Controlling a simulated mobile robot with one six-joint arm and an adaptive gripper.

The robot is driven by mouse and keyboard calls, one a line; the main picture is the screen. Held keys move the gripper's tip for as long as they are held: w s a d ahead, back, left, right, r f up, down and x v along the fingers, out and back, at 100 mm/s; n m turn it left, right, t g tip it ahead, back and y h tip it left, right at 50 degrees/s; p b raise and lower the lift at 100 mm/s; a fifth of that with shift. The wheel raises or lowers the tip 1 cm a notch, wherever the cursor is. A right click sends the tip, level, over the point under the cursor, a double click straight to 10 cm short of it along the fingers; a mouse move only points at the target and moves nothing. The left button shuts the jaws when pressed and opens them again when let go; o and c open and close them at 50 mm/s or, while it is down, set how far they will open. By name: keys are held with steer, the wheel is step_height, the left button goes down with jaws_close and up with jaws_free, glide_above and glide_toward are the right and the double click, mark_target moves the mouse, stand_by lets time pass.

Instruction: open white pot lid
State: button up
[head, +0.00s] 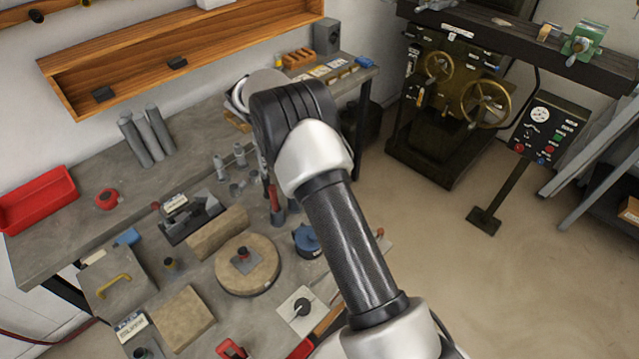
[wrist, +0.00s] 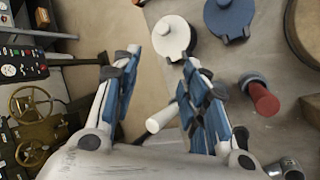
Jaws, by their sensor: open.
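The white pot (wrist: 172,42) shows in the wrist view at the top centre, as a round white shape seen from above with a small knob on its lid. It stands near the table edge. My gripper (wrist: 162,58) is open, its two blue-padded fingers spread apart. The pot lies just beyond the fingertips, nearer the right finger. No contact with the pot can be made out. The lid appears to be down on the pot. In the head view my arm hides my fingers, and I cannot make out the white pot there.
A blue pot (wrist: 230,18) stands right beside the white one; a blue pot (head: 307,241) also shows in the head view. A red-handled item (wrist: 263,98) lies close to my right finger. A pale cylinder (wrist: 163,118) shows between my fingers.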

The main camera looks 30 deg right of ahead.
steer(key=shift+v, duration=1.7)
